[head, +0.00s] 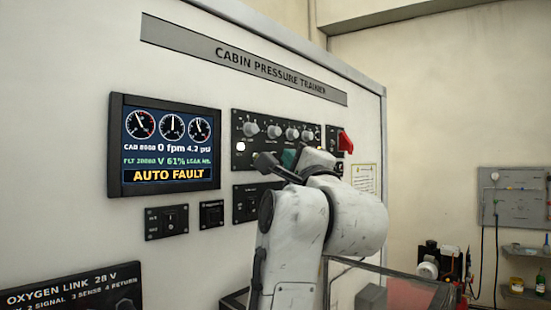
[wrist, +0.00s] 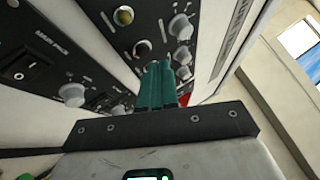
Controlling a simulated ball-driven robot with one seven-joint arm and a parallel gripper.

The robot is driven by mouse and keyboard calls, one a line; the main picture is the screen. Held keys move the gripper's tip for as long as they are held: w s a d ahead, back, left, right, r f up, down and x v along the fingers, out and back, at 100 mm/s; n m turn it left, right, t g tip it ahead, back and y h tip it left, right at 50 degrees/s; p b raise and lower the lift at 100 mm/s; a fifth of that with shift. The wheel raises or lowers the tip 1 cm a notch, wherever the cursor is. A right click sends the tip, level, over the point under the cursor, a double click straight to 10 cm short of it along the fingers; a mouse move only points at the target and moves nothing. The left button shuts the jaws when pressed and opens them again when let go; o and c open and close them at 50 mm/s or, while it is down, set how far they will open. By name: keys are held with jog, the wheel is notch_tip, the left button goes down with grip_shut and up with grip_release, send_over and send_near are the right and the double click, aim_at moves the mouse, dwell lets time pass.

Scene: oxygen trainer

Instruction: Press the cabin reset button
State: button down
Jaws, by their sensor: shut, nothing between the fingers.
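The cabin pressure trainer's upper control panel (head: 250,118) carries a row of knobs with a bright round button (head: 240,147) at its lower left. In the wrist view a round amber-lit button (wrist: 124,15) and a second ringed round button (wrist: 141,47) sit on the panel. I cannot read which one is the cabin reset. My gripper (head: 289,158) is in front of the panel's lower right part, right of the bright button. Its teal fingers (wrist: 160,66) are together and empty, with the tips beside the second round button. Whether they touch the panel is unclear.
The display (head: 163,146) reads AUTO FAULT, with 0 fpm and 4.2 psi. A red switch guard (head: 345,142) is right of my gripper. Smaller switch panels (head: 167,222) sit below. A black knob panel with a grey knob (wrist: 72,94) lies left of my fingers.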

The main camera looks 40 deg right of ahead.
jog(key=shift+w, duration=0.1)
dwell(0.7)
jog(key=shift+w, duration=0.3)
jog(key=shift+w, duration=0.45)
dwell(1.0)
jog(key=shift+s, duration=0.8)
jog(key=shift+s, duration=0.1)
jog(key=shift+s+p, duration=0.3)
jog(key=shift+s, duration=2.15)
